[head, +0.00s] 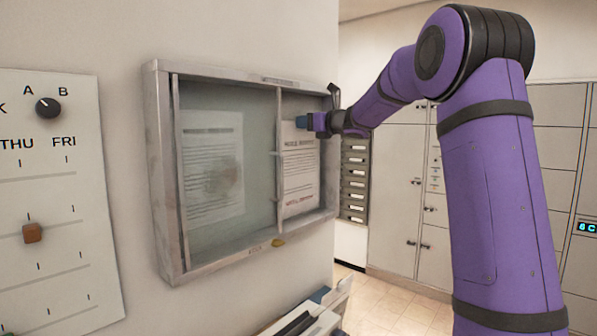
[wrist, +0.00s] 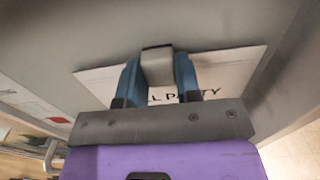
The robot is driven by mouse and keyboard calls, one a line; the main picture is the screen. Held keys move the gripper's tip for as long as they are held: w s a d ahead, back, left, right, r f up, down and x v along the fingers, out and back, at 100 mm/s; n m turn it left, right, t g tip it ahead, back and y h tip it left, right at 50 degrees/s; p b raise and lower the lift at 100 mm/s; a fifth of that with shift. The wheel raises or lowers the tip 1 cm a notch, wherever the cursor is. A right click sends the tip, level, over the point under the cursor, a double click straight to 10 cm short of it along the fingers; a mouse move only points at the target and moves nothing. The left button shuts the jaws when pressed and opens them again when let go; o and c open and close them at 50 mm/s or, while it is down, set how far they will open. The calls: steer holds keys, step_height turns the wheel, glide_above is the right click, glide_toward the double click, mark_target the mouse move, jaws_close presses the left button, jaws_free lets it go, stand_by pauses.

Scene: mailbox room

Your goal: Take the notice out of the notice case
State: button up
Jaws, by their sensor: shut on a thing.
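The notice case (head: 160,170) is a grey metal frame on the wall, with a glassy left half and a right half where a white printed notice (head: 298,165) hangs. My gripper (head: 312,122) is at the top of this notice. In the wrist view, its two blue fingers are shut on a small grey block (wrist: 158,66) in front of the white notice (wrist: 225,72), whose large print is partly hidden. I cannot tell whether the block is a clip or a magnet. Another printed sheet (head: 212,165) is behind the left pane.
Pale lockers (head: 400,180) stand at right. Boxes or papers (head: 310,318) lie below the case.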

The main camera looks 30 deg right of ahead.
steer(key=shift+s+d, duration=0.15)
steer(key=shift+s, duration=0.25)
steer(key=shift+v, duration=0.85)
steer(key=v, duration=0.6)
steer(key=shift+s+d, duration=0.2)
steer(key=shift+s, duration=0.2)
